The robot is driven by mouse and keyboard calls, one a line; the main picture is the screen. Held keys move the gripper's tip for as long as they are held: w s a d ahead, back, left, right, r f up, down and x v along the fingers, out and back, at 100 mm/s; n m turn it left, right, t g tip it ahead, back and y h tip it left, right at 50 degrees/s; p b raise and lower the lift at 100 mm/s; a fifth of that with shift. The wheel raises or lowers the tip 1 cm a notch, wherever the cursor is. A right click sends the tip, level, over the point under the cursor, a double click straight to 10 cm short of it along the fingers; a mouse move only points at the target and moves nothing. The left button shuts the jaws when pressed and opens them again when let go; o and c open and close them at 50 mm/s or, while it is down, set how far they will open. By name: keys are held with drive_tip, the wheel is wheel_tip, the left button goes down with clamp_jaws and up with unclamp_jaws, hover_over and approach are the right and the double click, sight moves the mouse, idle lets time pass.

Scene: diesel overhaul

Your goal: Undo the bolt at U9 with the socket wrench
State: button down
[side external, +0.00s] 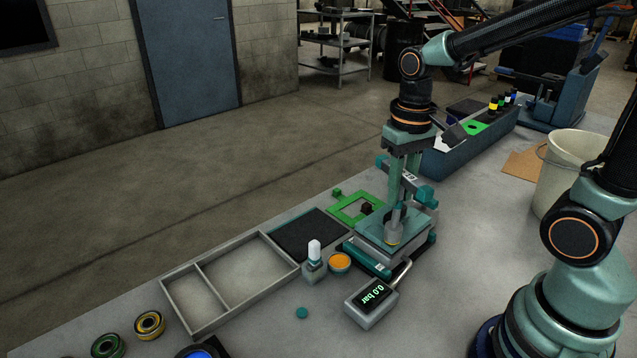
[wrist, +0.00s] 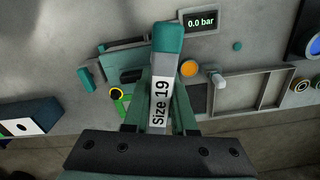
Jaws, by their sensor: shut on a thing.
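My gripper (side external: 407,172) points down in the side view and is shut on the socket wrench (side external: 424,193). The wrench has a grey bar with teal ends and a white label. In the wrist view the label on the wrench (wrist: 160,102) reads "Size 19", between the fingers of my gripper (wrist: 161,88). The wrench is above a teal block fixture (side external: 372,231), with its lower part over a yellow ring (side external: 393,243). I cannot tell whether it touches. The U9 mark and its bolt cannot be made out.
A green frame (side external: 345,208) lies behind. A divided grey tray (side external: 203,270) is left; a bucket (side external: 570,165) is right.

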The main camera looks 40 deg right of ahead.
drive_tip(key=n, duration=0.4)
drive_tip(key=shift+n, duration=0.4)
drive_tip(key=n, duration=0.4)
drive_tip(key=shift+r, duration=0.1)
drive_tip(key=c, duration=1.5)
unclamp_jaws()
clamp_jaws()
drive_tip(key=shift+r, duration=1.75)
